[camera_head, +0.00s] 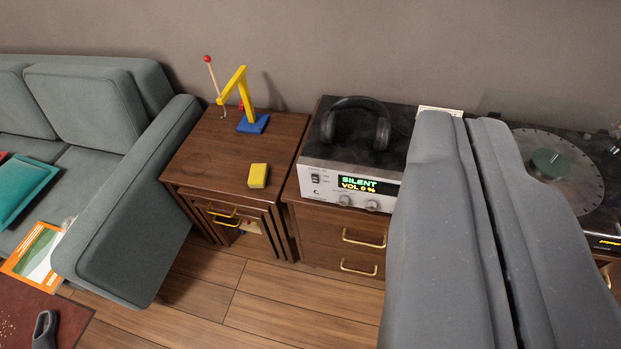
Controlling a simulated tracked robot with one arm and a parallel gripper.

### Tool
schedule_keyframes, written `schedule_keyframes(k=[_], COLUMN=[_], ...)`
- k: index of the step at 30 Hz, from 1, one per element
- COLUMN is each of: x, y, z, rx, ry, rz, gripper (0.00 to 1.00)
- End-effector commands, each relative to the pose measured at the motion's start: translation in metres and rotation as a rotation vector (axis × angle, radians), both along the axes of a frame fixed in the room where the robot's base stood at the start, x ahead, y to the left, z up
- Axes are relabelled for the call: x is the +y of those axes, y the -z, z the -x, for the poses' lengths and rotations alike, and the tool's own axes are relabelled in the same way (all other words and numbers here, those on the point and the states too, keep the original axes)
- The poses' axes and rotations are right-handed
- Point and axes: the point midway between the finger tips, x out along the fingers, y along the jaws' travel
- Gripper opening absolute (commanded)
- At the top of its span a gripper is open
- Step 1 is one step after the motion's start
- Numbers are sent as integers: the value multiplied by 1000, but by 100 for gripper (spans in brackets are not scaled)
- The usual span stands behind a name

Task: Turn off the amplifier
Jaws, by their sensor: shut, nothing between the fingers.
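The amplifier (320,184) is a silver-fronted box with a dark top, standing on a brown drawer cabinet right of the centre. Its lit display (368,186) reads "SILENT" and "VOL 0 %". A small dark switch (315,179) sits at the left of its front panel, and two round knobs (344,200) are below the display. My gripper (468,119) is large and grey in the right foreground, its two fingers shut together with nothing between them.
Black headphones (356,118) lie on the amplifier. A turntable (556,172) stands to the right. A wooden side table (205,150) on the left holds a yellow-and-blue crane toy (236,95) and a yellow block (258,175). A grey-green sofa (125,200) stands farther left. Wooden floor (260,300) is open in front.

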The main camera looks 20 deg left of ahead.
Motion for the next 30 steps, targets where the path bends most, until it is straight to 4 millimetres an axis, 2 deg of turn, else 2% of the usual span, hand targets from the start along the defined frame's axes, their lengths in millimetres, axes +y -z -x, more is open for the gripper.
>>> schedule_keyframes(k=[9, 15, 23, 30], x=[28, 47, 68, 83], y=[36, 68, 119, 176], z=[-98, -156, -219, -264], rx=[-52, -97, -155, -209], ry=[-19, -22, -11, 9], rz=[-52, -89, -135, -164], gripper=[0, 0, 0, 0])
